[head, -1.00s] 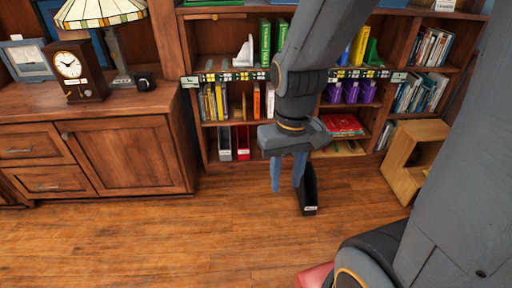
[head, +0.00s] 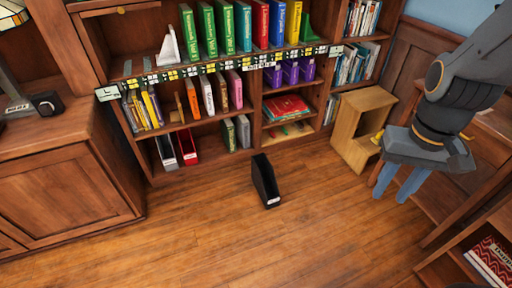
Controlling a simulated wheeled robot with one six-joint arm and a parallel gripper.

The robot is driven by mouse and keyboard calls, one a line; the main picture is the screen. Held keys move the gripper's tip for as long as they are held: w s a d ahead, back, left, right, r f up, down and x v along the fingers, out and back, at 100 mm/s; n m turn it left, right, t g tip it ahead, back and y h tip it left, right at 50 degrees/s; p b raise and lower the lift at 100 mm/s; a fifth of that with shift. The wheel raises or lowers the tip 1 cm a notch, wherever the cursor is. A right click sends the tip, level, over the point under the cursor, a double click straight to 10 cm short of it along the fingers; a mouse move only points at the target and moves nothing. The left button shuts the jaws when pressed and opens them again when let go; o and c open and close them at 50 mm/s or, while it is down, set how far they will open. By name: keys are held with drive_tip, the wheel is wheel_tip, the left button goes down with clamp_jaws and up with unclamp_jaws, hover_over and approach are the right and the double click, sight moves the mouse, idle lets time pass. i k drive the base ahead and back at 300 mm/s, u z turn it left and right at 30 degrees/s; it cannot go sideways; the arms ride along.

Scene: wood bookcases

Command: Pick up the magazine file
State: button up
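A black magazine file (head: 265,182) stands on the wood floor in front of the bookcase, with a pale label low on its near end. It is in plain view with nothing over it. A grey-white file (head: 166,152) and a red file (head: 187,148) stand on the bottom shelf at left. My gripper (head: 398,188) is at the right of the view, well apart from the black file. Its two blue-grey fingers point down and are spread, with nothing seen between them.
A light wood step stool (head: 362,130) stands just behind and left of my gripper. The bookcase (head: 255,95) closes off the back, and a wood cabinet (head: 65,195) stands at left. Another shelf with books (head: 492,260) is at lower right. The floor around the black file is clear.

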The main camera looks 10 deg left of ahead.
sight(188, 148)
drive_tip(key=z, duration=1.15)
drive_tip(key=k, duration=1.55)
drive_tip(key=u, duration=1.95)
drive_tip(key=i, duration=0.5)
drive_tip(key=z, duration=0.1)
